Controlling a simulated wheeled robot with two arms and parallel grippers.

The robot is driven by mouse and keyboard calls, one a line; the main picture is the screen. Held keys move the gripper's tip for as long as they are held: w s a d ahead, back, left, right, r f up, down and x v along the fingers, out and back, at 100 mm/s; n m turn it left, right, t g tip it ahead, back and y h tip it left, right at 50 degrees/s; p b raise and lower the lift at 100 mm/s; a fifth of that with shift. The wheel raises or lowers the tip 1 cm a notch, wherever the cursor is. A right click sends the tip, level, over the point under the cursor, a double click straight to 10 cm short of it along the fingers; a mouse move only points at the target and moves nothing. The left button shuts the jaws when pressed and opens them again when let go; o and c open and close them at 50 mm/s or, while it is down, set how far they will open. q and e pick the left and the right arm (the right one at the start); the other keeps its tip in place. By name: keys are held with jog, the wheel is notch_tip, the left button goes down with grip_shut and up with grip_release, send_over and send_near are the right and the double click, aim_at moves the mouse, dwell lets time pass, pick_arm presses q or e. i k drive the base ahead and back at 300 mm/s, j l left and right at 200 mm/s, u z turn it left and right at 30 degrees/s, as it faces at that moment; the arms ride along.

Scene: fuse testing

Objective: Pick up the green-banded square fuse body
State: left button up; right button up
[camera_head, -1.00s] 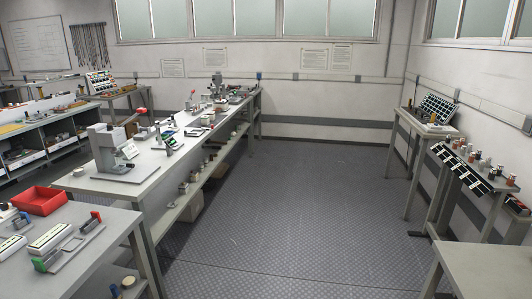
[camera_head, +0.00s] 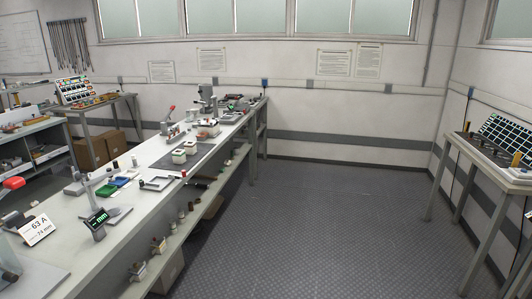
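No fuse body with a green band can be made out for sure; things on the bench are too small. Two pale blocky pieces, a nearer one (camera_head: 179,156) and a farther one (camera_head: 191,147), stand on the long bench (camera_head: 150,212) at mid-length. I cannot tell whether either has a green band. A flat green item (camera_head: 108,189) lies nearer on the same bench. Neither of my grippers is in view.
A card reading "63 A" (camera_head: 36,229) and a small display on a stand (camera_head: 97,222) are at the bench's near end. A side table (camera_head: 500,172) with a dark gridded panel (camera_head: 507,137) stands at right. The floor (camera_head: 310,225) between is clear.

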aim_at(178, 157)
jog(key=i+u, duration=0.1)
jog(key=i, duration=0.4)
jog(key=i+l+u, duration=0.15)
jog(key=i, duration=0.3)
jog(key=i+l+u, duration=0.1)
jog(key=i, duration=0.4)
jog(key=i+l+u, duration=0.1)
jog(key=i, duration=0.35)
